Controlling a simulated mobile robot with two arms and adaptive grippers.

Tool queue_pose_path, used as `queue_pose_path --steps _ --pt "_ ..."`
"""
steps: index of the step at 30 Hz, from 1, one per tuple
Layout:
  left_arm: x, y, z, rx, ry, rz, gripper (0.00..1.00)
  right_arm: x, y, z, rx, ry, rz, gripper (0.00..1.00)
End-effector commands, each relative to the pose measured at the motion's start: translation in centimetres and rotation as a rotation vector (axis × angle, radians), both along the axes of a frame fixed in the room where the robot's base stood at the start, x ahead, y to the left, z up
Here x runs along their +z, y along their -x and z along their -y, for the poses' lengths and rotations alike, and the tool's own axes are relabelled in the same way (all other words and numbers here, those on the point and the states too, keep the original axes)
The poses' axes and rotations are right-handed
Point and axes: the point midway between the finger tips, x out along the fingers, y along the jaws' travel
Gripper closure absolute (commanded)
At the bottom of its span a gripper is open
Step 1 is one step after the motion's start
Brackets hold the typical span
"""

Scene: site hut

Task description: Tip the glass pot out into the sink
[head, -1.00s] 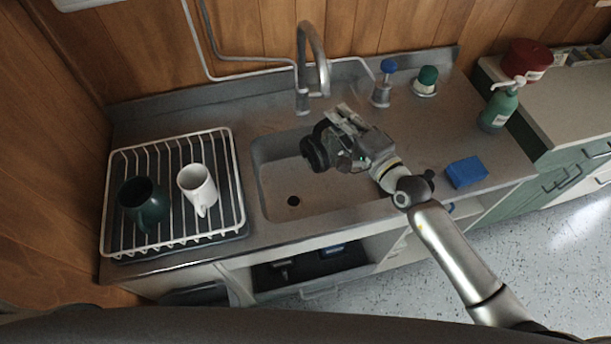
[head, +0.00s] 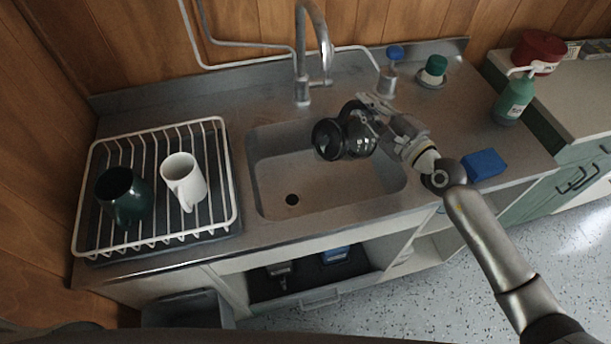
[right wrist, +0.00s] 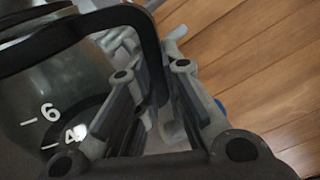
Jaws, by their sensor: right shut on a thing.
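The glass pot (head: 345,135) is a dark, see-through pot with a black rim and handle. In the head view it is held over the right part of the sink (head: 270,185), tilted on its side with its bottom or mouth facing left; I cannot tell which. My right gripper (head: 376,112) is shut on the pot's handle. In the right wrist view the black handle (right wrist: 145,45) passes between the fingers, and the glass (right wrist: 40,110) shows white level marks. I cannot see liquid coming out. My left gripper is not in view.
A white dish rack (head: 228,170) with a dark green mug (head: 122,195) and a white mug (head: 184,180) stands left of the sink. The tap (head: 303,60) rises behind it. A blue sponge (head: 484,164), brushes (head: 392,72) and a green soap bottle (head: 514,98) are on the right.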

Motion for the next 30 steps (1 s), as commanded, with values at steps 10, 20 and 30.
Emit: queue_pose_path --steps 10,20,30 --pt "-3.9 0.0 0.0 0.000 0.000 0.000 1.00 -3.1 -1.1 1.4 -0.001 -0.161 -0.114 1.00" --pt "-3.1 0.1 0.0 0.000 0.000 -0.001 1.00 -1.7 -2.2 2.8 -0.001 -0.344 -0.248 1.00" --pt "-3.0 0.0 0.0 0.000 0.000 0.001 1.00 -0.6 -4.6 6.0 -0.001 -0.641 -0.469 1.00"
